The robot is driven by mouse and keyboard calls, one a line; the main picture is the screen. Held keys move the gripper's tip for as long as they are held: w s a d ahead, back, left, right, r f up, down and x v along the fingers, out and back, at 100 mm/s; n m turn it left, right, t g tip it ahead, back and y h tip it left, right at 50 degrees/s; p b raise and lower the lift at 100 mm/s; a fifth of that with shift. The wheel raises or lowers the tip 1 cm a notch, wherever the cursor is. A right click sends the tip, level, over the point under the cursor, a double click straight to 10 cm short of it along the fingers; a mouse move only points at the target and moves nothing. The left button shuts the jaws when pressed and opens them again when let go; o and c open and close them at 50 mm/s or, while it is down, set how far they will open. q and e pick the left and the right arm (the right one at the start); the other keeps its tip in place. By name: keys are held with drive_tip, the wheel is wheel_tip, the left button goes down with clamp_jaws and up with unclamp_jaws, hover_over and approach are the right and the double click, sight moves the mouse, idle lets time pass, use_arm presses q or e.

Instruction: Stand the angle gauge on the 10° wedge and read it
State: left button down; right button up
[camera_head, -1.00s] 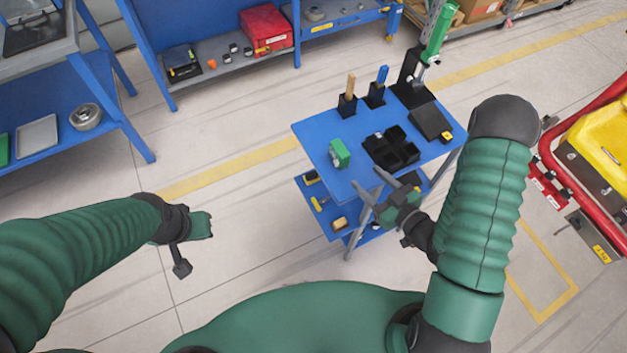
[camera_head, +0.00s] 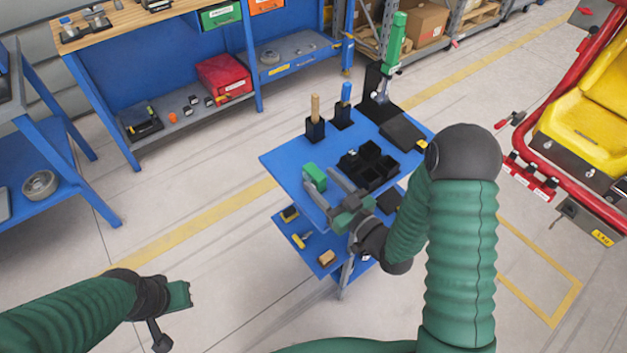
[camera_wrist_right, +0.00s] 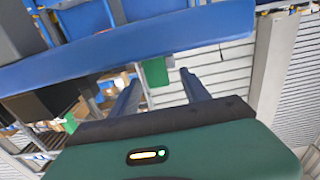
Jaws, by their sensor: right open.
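A small green block, which looks like the angle gauge (camera_head: 314,174), stands near the left front edge of the blue cart top (camera_head: 285,165). A dark slab with a small yellow tag, possibly the wedge (camera_head: 402,131), lies at the cart's right; its angle marking is unreadable. My right gripper (camera_head: 321,183) is open at the cart's front edge, its fingers pointing at the green block. In the right wrist view the green block (camera_wrist_right: 155,72) shows between the open fingers, apparently beyond their tips. My left gripper (camera_head: 178,298) is low at the left, far from the cart.
A black compartment bin (camera_head: 368,166) sits right of the green block. Two black holders with wooden (camera_head: 315,118) and blue (camera_head: 344,105) handles and a green-handled stand (camera_head: 394,45) are behind. A yellow-and-red coaster car (camera_head: 575,125) stands right. Floor left of the cart is clear.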

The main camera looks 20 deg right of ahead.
sight(307, 165)
drive_tip(key=x, duration=0.4)
drive_tip(key=shift+w+d+f, duration=0.1)
drive_tip(key=shift+w+d, duration=0.05)
clamp_jaws()
